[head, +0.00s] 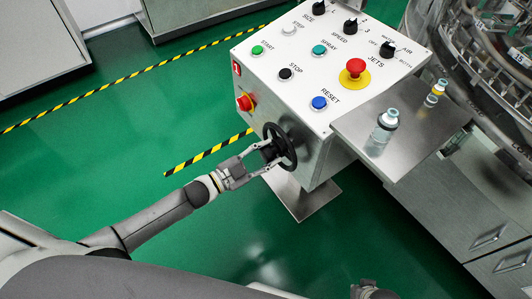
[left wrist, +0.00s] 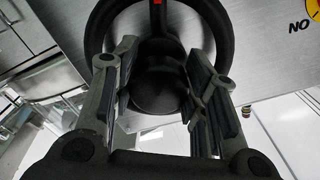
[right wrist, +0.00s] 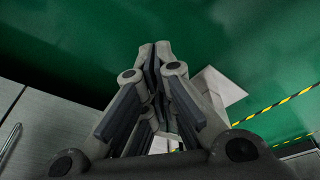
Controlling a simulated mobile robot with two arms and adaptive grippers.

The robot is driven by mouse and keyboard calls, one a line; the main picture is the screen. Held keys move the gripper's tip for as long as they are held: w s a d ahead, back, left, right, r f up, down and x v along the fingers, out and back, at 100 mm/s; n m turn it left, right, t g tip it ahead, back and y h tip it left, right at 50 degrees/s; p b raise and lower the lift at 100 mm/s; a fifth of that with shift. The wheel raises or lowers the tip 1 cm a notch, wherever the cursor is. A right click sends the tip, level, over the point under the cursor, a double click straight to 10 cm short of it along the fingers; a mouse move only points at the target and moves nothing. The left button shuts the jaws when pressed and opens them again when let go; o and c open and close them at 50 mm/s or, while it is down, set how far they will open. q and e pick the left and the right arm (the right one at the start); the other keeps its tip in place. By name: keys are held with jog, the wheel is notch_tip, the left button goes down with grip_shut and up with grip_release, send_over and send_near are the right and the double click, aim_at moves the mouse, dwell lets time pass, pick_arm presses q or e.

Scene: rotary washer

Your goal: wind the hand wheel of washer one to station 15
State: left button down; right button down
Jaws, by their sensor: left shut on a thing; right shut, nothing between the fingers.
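The black hand wheel (head: 280,146) is on the side of the white control box, facing my left arm. My left gripper (head: 263,155) is at the wheel and shut on its black hub or knob; the head view does not make clear which. In the left wrist view the fingers (left wrist: 165,95) stand on both sides of a round black knob (left wrist: 158,88), with the wheel rim (left wrist: 228,30) around it and a red mark at the top of the rim.
The control box (head: 300,90) carries several buttons, selector knobs and a red emergency stop (head: 355,68). A steel shelf (head: 440,125) beside it holds two vials (head: 384,127). The round washer machine (head: 490,60) stands at the right. Green floor lies open at left.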

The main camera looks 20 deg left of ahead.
pick_arm(q)
jog(key=m, duration=0.3)
jog(key=shift+m, duration=0.4)
jog(key=m, duration=0.2)
jog(key=shift+m, duration=0.3)
jog(key=m, duration=0.2)
jog(key=shift+m+b, duration=0.3)
jog(key=shift+m, duration=0.1)
jog(key=m, duration=0.3)
jog(key=shift+b, duration=0.35)
jog(key=shift+r+m, duration=0.15)
jog(key=shift+m, duration=0.85)
pick_arm(e)
jog(key=shift+w+r, duration=0.2)
jog(key=shift+r, duration=0.75)
jog(key=shift+w+r, duration=0.2)
jog(key=shift+r, duration=0.7)
jog(key=shift+w+r, duration=0.2)
jog(key=shift+r, duration=0.75)
pick_arm(q)
jog(key=c, duration=0.8)
grip_release()
